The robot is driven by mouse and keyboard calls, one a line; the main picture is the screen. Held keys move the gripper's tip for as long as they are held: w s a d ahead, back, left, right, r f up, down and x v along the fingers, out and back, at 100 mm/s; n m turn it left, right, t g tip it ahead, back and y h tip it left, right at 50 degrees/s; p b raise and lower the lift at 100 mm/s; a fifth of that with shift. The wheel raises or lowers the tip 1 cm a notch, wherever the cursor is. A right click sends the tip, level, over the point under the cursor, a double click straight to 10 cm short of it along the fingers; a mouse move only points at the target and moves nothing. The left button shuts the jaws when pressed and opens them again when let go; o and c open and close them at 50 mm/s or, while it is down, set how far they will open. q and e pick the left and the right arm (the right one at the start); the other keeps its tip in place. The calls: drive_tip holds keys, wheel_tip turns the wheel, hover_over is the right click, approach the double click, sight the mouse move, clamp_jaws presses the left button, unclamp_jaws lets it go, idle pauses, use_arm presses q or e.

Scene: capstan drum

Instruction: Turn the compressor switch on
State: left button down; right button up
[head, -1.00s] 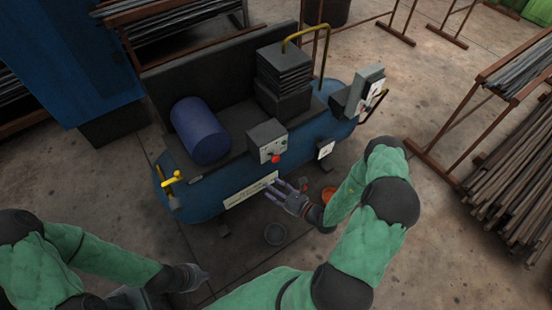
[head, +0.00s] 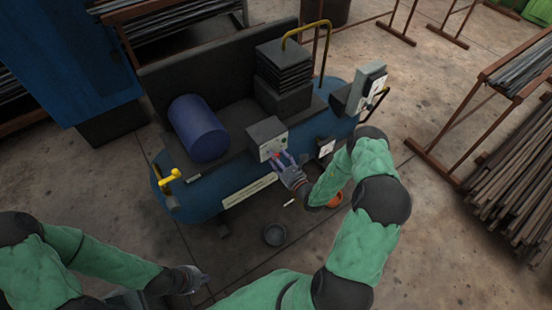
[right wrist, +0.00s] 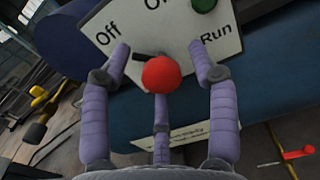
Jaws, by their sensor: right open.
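The compressor (head: 235,190) is a blue tank unit in the middle of the head view. Its switch box (head: 264,131) is dark with a white front plate. In the right wrist view the plate (right wrist: 180,30) reads "Off", a partly cut-off "On" and "Run". The switch's red ball knob (right wrist: 168,75) sits in front of the plate, with a short black bar behind it between "Off" and "On". My right gripper (head: 283,160) is open at the box; its fingers (right wrist: 163,77) spread around the knob, contact unclear. My left gripper (head: 200,278) hangs low at left, its opening unclear.
A green round part (right wrist: 204,4) is above "Run". A blue cylinder (head: 199,129) lies left of the box, and a yellow handle (head: 170,177) is at the tank's left end. Pipe racks (head: 515,165) stand at right.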

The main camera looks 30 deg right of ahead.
drive_tip(key=shift+w, duration=0.45)
drive_tip(key=c, duration=1.1)
drive_tip(key=shift+r, duration=0.1)
